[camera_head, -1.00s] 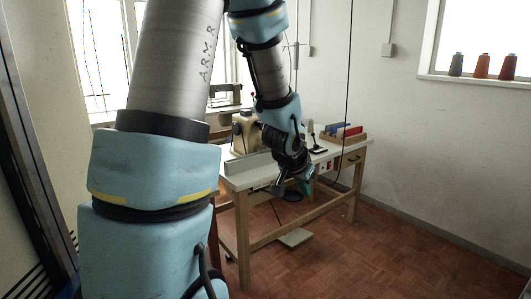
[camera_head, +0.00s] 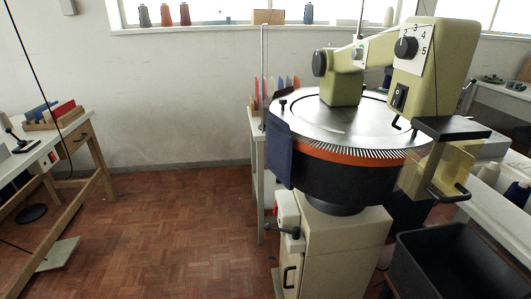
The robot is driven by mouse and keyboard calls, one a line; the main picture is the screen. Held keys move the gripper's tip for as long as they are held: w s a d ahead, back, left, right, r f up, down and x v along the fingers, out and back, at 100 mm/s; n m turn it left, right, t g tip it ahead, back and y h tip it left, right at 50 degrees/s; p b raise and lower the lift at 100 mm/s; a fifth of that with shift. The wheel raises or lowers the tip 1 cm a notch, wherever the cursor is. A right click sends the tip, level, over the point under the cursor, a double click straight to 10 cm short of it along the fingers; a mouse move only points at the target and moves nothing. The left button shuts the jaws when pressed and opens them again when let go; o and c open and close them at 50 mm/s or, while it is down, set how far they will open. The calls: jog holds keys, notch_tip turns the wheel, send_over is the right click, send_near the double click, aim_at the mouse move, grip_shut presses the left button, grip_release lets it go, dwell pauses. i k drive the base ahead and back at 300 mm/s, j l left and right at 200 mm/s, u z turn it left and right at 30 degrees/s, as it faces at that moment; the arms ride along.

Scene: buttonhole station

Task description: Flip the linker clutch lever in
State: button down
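The linker (camera_head: 355,130) stands right of centre: a round dial with a toothed orange rim on a black drum, under a pale green head. A short black lever (camera_head: 284,231) sticks out on the pedestal's left side beside a red switch (camera_head: 281,209). I cannot tell for certain which one is the clutch lever. My gripper and arm are out of view.
A black bin (camera_head: 455,262) stands at the lower right, beside a clear yellow guard with a black handle (camera_head: 448,194). A sewing table (camera_head: 75,138) stands at the left, with a pedal (camera_head: 58,253) on the floor. The parquet floor (camera_head: 170,220) between is clear.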

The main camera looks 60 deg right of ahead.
aim_at(296, 230)
jog(key=z, duration=2.05)
